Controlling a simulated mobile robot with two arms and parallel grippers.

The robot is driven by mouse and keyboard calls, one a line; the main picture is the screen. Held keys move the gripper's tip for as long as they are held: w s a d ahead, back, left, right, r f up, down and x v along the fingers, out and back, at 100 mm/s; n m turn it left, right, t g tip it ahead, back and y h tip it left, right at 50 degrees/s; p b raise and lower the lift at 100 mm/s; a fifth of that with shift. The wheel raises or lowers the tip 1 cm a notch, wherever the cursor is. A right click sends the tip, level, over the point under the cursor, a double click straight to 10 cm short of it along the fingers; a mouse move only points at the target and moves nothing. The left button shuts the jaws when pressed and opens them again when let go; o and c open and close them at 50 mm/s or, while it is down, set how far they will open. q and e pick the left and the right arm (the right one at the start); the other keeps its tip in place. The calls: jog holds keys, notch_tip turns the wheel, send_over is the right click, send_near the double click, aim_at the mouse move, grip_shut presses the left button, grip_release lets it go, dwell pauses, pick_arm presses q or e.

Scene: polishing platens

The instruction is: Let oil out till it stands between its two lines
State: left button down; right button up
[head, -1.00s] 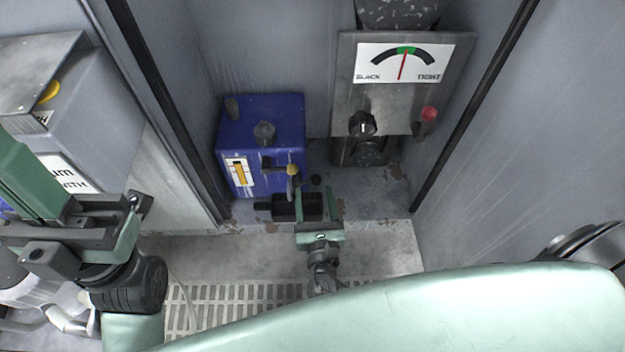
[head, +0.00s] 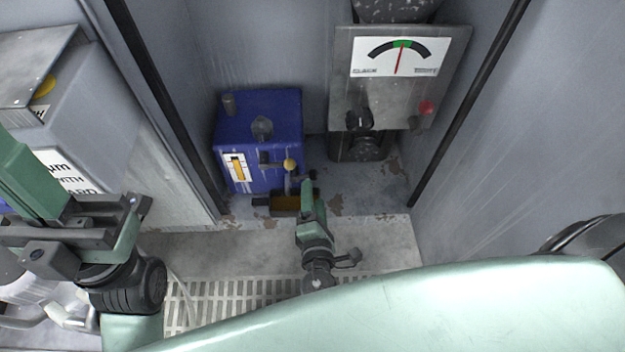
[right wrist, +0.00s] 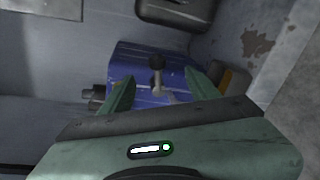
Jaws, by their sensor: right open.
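The blue oil tank (head: 262,125) stands in the recess, with a white-plated sight gauge (head: 238,170) on its front. An amber column shows in the gauge; its level against the lines is too small to read. A yellow-knobbed fitting (head: 290,165) and a black-ended grey lever (head: 311,175) are at the tank's right front. A dark tray (head: 262,203) below holds something amber. My open right gripper (head: 308,184) is beside the lever, over the tray. In the right wrist view its fingers (right wrist: 158,90) stand either side of the lever. My left gripper (head: 132,225) is at the left.
A metal panel (head: 372,98) with a slack-tight dial (head: 400,57), a black knob (head: 358,119) and a red knob (head: 426,108) stands right of the tank. Dark posts flank the recess. A slotted floor grate (head: 220,295) lies in front.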

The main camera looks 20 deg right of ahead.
aim_at(312, 177)
jog(key=w+m, duration=0.2)
jog(key=m, duration=0.3)
jog(key=w+d+f+m+b, duration=0.1)
jog(key=w+m, duration=0.2)
jog(key=m, duration=0.1)
jog(key=w+d+m+g+b, duration=0.1)
jog(key=w+m, duration=0.1)
jog(key=m, duration=0.3)
jog(key=shift+w+f+m, duration=0.15)
jog(key=shift+f+m, duration=0.15)
jog(key=shift+c, duration=0.3)
